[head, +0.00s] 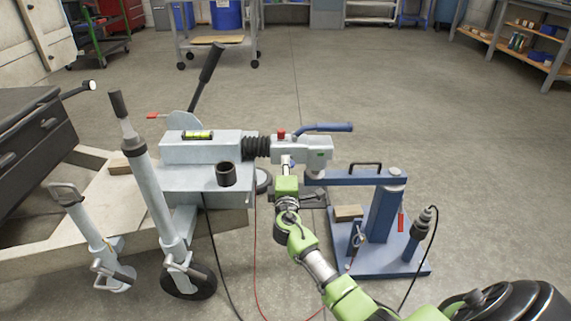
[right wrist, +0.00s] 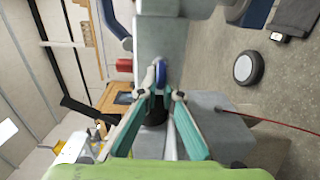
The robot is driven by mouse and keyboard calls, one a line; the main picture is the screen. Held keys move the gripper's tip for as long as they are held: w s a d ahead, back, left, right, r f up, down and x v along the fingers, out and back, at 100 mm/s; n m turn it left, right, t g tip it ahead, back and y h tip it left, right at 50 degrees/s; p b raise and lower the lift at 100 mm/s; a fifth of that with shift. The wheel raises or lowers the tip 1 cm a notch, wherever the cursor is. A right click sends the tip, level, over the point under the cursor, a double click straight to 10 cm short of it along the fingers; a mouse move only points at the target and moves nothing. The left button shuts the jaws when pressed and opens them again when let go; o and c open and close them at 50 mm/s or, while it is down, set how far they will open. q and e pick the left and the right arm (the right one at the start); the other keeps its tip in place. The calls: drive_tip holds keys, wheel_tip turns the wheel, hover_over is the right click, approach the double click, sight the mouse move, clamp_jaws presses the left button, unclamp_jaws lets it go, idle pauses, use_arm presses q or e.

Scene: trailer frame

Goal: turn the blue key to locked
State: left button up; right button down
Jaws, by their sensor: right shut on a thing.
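The blue key (right wrist: 158,69) sits on the side of the pale grey coupling head (head: 318,152) at the end of the trailer drawbar. In the right wrist view it shows as a blue round-ended piece between my fingertips. My right gripper (right wrist: 160,92) is shut on the key, and its teal fingers converge there. In the head view my right gripper (head: 286,163) reaches the near side of the coupling head and mostly hides the key. I cannot read the key's angle or any lock mark. My left gripper is not in view.
A blue stand (head: 384,215) is close on the right. The jockey wheel post (head: 150,180) and hanging cables are left. Open floor lies behind.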

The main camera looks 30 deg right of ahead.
drive_tip(key=shift+f, duration=0.15)
idle(0.3)
drive_tip(key=c, duration=2.2)
unclamp_jaws()
drive_tip(key=shift+s+a, duration=0.1)
drive_tip(key=v, duration=1.2)
